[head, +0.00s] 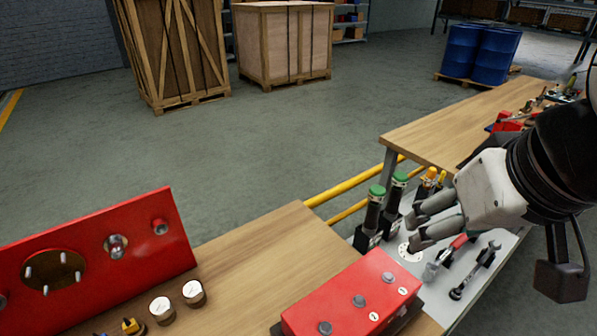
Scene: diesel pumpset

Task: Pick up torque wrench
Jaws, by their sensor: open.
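My gripper (410,232) is open, its fingers pointing left and spread above the grey tool surface, with nothing visible between them. A dark wrench-like tool (475,271) with shiny ends lies to the right of and below the fingers. A tool with a red and black grip (457,243) lies closer to the gripper and is partly hidden by it. I cannot tell for certain which of these two is the torque wrench. Both look apart from the fingers.
Two green-capped black tools (375,212) stand upright beside the fingers, with orange-handled tools (428,180) behind. A red box with knobs (352,299) sits on the wooden bench (262,262) to the left. A second bench (440,125) and yellow rails (350,184) lie beyond.

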